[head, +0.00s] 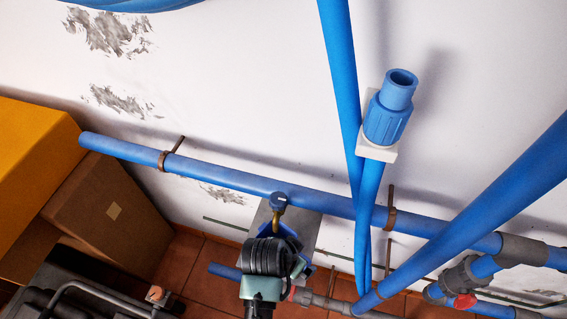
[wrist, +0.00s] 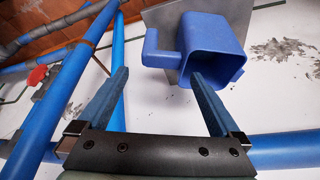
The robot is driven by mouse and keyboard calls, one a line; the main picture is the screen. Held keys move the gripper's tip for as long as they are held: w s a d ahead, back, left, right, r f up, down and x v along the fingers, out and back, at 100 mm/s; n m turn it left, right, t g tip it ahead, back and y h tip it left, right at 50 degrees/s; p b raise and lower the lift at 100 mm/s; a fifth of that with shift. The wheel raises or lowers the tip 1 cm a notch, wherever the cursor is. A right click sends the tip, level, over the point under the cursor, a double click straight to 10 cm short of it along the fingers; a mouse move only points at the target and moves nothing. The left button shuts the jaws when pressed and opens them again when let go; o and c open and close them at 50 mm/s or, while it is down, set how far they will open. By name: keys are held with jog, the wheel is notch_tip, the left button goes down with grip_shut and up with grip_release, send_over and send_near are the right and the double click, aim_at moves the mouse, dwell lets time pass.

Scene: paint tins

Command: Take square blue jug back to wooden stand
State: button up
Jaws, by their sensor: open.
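The square blue jug (wrist: 207,32) shows in the wrist view, in front of a grey plate (wrist: 160,17), with its open mouth partly facing the camera. Its handle (wrist: 152,50) sticks out to the left. My gripper (wrist: 159,74) is open, its two blue fingers spread. The handle appears between and beyond the fingertips; the right fingertip overlaps the jug's rim in the picture. I cannot tell whether they touch. In the head view my arm hides most of this spot, in front of the grey plate (head: 303,229). I see no wooden stand.
A long blue pipe (head: 228,176) runs along the white wall behind my gripper. Upright and slanting blue pipes (head: 480,195) stand to the right. Cardboard boxes (head: 108,209) and a yellow box (head: 35,150) are at the left. Tiled floor (head: 195,265) lies below.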

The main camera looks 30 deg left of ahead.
jog(key=shift+a+b+x, duration=0.15)
jog(key=shift+b+x, duration=0.05)
jog(key=shift+x, duration=1.2)
jog(key=shift+a+b+x, duration=0.15)
jog(key=shift+x, duration=1.3)
jog(key=shift+w, duration=0.15)
jog(key=shift+c, duration=0.3)
jog(key=shift+r, duration=0.1)
grip_shut()
